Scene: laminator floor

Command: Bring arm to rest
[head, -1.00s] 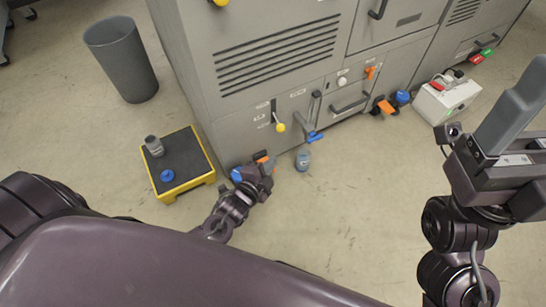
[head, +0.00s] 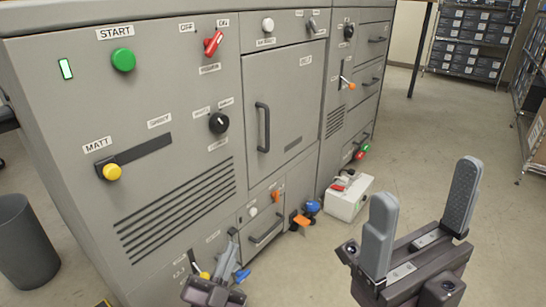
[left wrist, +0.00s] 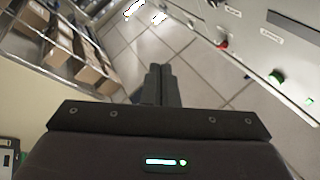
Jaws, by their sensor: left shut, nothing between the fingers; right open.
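My left gripper (head: 227,256) is at the bottom of the head view, in front of the lower part of the grey machine (head: 190,160). Its fingers are shut together with nothing between them. The shut fingers also show in the left wrist view (left wrist: 161,84), with open floor beyond. My right gripper (head: 425,207) is at the lower right of the head view, fingers upward and wide apart, empty. A blue lever (head: 241,275) shows just right of the left fingers; I cannot tell whether they touch it.
A white box (head: 347,197) stands on the floor by the machine. A grey bin (head: 25,240) is at the left edge. Shelves with dark boxes (head: 472,45) are at the back right. The floor (head: 420,125) between is clear. The wrist view shows a shelf with cartons (left wrist: 60,45).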

